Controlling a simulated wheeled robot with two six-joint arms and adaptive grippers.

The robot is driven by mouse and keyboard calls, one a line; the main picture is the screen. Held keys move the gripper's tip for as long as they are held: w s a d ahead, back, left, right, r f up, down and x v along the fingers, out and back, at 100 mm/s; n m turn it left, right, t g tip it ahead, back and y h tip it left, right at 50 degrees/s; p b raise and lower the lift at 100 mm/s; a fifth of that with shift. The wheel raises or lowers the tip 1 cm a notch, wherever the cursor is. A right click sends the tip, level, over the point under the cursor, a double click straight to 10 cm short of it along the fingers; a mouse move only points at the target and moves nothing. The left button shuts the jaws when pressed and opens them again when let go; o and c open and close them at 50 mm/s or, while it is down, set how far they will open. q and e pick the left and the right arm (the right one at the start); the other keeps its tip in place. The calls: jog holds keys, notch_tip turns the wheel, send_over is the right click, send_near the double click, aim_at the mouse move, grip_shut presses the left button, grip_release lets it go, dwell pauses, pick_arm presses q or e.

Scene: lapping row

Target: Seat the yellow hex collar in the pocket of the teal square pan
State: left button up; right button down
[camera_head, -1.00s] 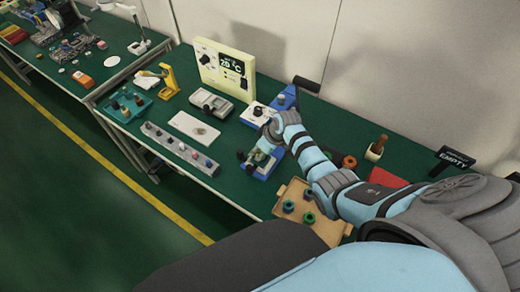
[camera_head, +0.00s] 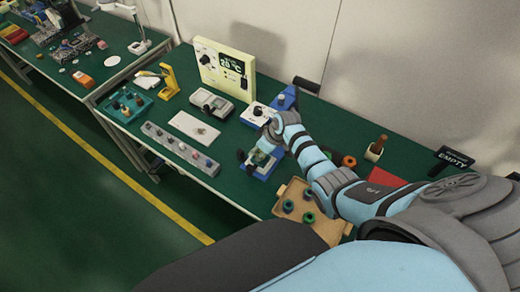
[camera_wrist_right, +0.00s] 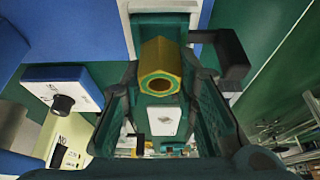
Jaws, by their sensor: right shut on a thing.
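My right gripper (camera_head: 263,153) is over a small blue fixture (camera_head: 264,173) at the front middle of the green bench. In the right wrist view, its fingers (camera_wrist_right: 160,82) are shut on the yellow hex collar (camera_wrist_right: 160,58), with the collar's round bore facing the camera. A teal piece (camera_wrist_right: 165,19), apparently the square pan, shows just beyond the collar. The collar and fingers hide most of it, so I cannot see the pocket or tell whether the collar touches it. My left gripper is not in view.
A black handle (camera_wrist_right: 228,60) sits close beside the right finger. A white-topped blue unit with a knob (camera_head: 258,113) stands behind the fixture. A tan tray (camera_head: 323,226) with several coloured rings is nearby. A grey knob strip (camera_head: 180,148) lies to the left.

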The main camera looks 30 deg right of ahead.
dwell(2.2)
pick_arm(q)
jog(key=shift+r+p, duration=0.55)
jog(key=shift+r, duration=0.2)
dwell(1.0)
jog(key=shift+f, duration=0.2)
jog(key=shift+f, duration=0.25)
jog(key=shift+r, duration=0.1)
